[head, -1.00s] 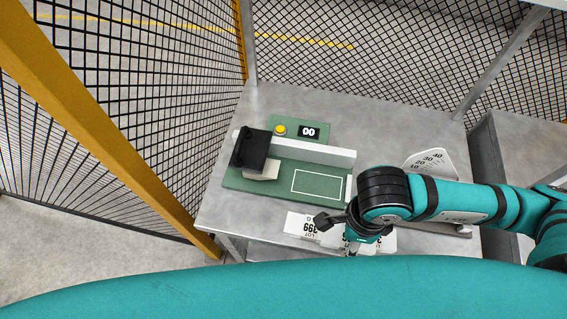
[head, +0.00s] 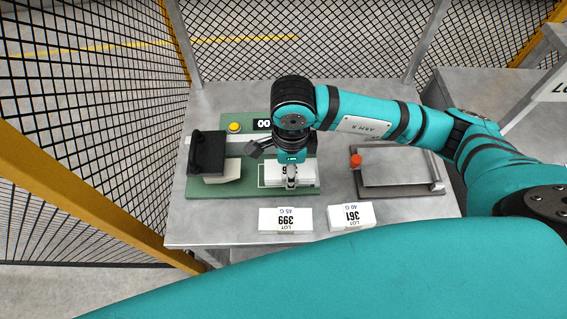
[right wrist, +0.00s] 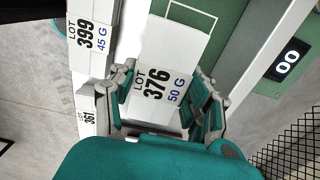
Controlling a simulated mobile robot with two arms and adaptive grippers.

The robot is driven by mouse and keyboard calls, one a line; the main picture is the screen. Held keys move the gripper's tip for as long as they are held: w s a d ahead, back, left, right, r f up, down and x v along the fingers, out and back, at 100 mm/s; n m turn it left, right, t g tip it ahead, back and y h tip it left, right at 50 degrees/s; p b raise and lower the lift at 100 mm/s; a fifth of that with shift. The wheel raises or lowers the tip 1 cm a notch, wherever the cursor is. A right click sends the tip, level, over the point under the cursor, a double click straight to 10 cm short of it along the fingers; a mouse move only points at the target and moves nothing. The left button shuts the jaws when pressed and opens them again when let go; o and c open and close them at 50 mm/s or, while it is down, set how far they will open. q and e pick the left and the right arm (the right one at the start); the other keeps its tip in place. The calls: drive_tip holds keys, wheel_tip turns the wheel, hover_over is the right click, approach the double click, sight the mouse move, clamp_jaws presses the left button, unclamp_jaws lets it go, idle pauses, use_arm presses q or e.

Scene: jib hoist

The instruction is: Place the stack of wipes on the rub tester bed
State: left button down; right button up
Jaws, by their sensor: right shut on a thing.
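My right gripper (head: 291,182) is shut on a white stack of wipes (head: 306,174) printed LOT 376, 50 G. In the right wrist view the stack (right wrist: 165,55) sits between the fingers of the gripper (right wrist: 166,88). The stack is over the white-outlined area on the green bed (head: 225,191) of the rub tester. Part of that outline shows past the stack's far end in the wrist view. I cannot tell whether the stack touches the bed. My right arm hides part of the tester. My left gripper is out of view.
Two other white stacks, LOT 399 (head: 270,221) and LOT 361 (head: 365,213), lie in front of the tester. A black block (head: 207,152) stands at the bed's left. A grey device with an orange-red knob (head: 355,160) stands right. Mesh fencing surrounds the table.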

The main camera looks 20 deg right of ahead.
sight(284, 169)
drive_tip(key=shift+w+a, duration=0.2)
drive_tip(key=shift+w, duration=0.65)
drive_tip(key=f, duration=0.1)
drive_tip(key=f+p, duration=0.1)
drive_tip(key=f, duration=0.1)
drive_tip(key=shift+w+a+f, duration=0.1)
drive_tip(key=shift+w+f, duration=0.15)
drive_tip(key=shift+w, duration=0.15)
drive_tip(key=shift+f, duration=0.15)
drive_tip(key=shift+f, duration=0.1)
drive_tip(key=shift+f, duration=0.1)
drive_tip(key=o, duration=1.2)
wheel_tip(284, 169, up, 12)
drive_tip(key=shift+r+b, duration=0.25)
drive_tip(key=shift+b, duration=0.15)
